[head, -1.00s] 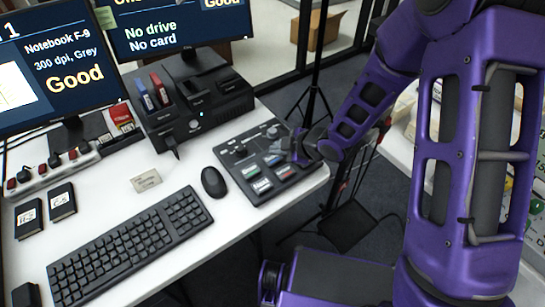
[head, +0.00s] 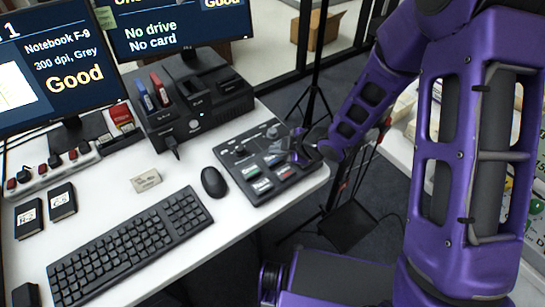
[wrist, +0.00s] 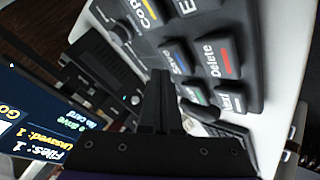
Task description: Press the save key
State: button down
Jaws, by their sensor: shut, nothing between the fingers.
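The black key panel (head: 236,152) lies at the right end of the white desk, with several colour-striped keys. In the wrist view, the save key (wrist: 178,54) has a blue stripe and its label is partly legible. The Delete key (wrist: 223,58), with a red stripe, is beside it. My gripper (wrist: 160,74) is shut and empty, its dark fingertips close to the save key's edge. I cannot tell whether they touch it. In the head view my gripper (head: 298,146) is over the panel's right part and hides some of it.
A keyboard (head: 124,243) and mouse (head: 213,182) lie left of the panel. A black drive dock (head: 202,112) stands behind. A monitor (wrist: 48,118) in the wrist view reads "Files: 1, Unsaved: 1". A tripod (head: 318,95) stands beyond the desk edge.

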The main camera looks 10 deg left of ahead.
aim_at(276, 159)
jog(key=shift+f, duration=0.15)
jog(key=shift+f+b, duration=0.3)
jog(key=shift+b, duration=0.2)
jog(key=shift+f+b, duration=0.5)
dwell(0.4)
dwell(0.4)
jog(key=shift+r+p, duration=0.75)
jog(key=shift+r, duration=0.15)
jog(key=shift+r, duration=0.15)
notch_tip(276, 159, up, 5)
jog(key=p, duration=0.4)
dwell(0.4)
